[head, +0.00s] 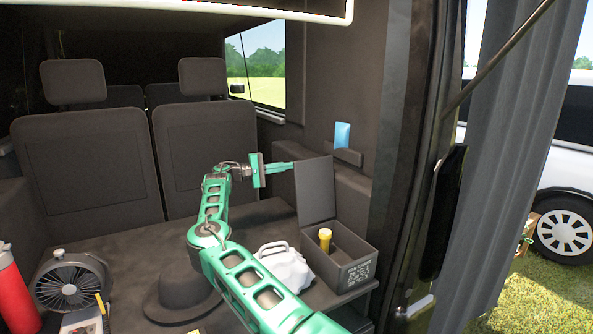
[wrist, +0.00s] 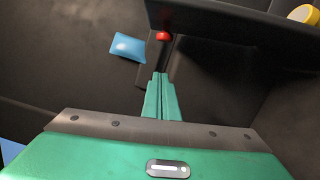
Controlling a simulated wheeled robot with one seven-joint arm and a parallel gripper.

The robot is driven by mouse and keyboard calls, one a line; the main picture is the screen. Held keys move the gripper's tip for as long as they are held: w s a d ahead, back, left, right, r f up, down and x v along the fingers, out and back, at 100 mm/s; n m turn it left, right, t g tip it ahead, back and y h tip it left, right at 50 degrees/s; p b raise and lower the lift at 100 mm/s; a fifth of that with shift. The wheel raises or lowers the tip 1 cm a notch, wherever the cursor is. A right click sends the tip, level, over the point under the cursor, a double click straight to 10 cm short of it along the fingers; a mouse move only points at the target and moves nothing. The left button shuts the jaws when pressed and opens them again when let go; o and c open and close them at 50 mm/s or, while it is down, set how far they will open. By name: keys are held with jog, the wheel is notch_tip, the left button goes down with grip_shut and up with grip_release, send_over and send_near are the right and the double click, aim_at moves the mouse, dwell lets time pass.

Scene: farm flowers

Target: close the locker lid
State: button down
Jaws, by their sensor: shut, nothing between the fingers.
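The locker (head: 352,262) is a dark grey box with pale print on its front, at the right of the head view. Its lid (head: 315,188) stands open and upright on the box's left side. A yellow flashlight (head: 325,239) stands inside the box. My gripper (head: 291,165) is shut and empty, at the upper left edge of the lid; whether it touches the lid I cannot tell. In the wrist view the shut fingers (wrist: 161,80) point toward a dark panel edge, with a red round thing (wrist: 163,36) just beyond the tips.
A white jug-like container (head: 286,268) sits left of the locker. A dark hat (head: 182,292), a fan (head: 72,284) and a red bottle (head: 12,290) are further left. A blue packet (head: 342,135) is at the side wall, and it shows in the wrist view (wrist: 128,47). Seats stand behind.

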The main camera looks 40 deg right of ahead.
jog(key=s, duration=0.1)
jog(key=s+d, duration=0.1)
jog(key=s, duration=0.3)
jog(key=shift+d+r, duration=0.35)
jog(key=shift+s, duration=0.1)
